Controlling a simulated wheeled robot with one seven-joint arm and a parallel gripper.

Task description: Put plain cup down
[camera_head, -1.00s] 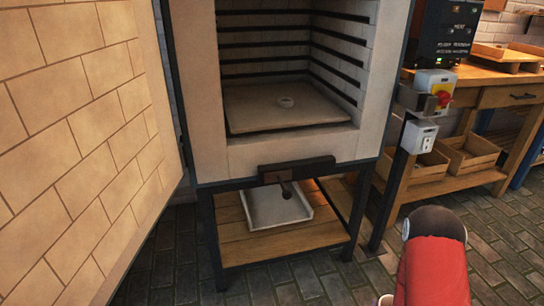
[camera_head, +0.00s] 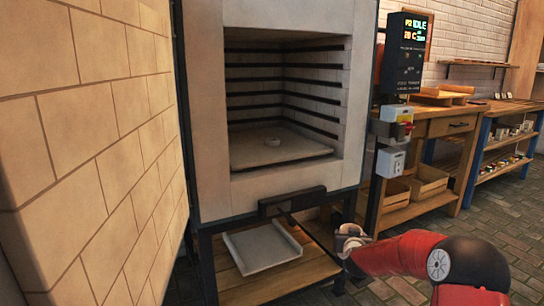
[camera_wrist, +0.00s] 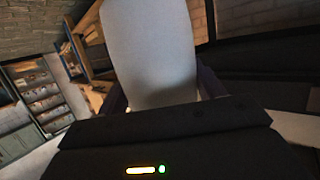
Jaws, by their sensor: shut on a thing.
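The plain cup (camera_wrist: 150,50) fills the middle of the wrist view, pale grey-white and without any visible decoration. My gripper (camera_wrist: 162,92) is shut on it, with a dark finger on each side of the cup. In the head view my red arm reaches in from the lower right and ends in front of the kiln's right side. The gripper and cup are small and unclear there.
The kiln door (camera_head: 90,150) stands wide open at the left. A grey tray (camera_head: 262,248) lies on the wooden rack under the kiln. The control box (camera_head: 404,55) and a workbench (camera_head: 440,125) with wooden crates stand to the right. The kiln shelf is mostly clear.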

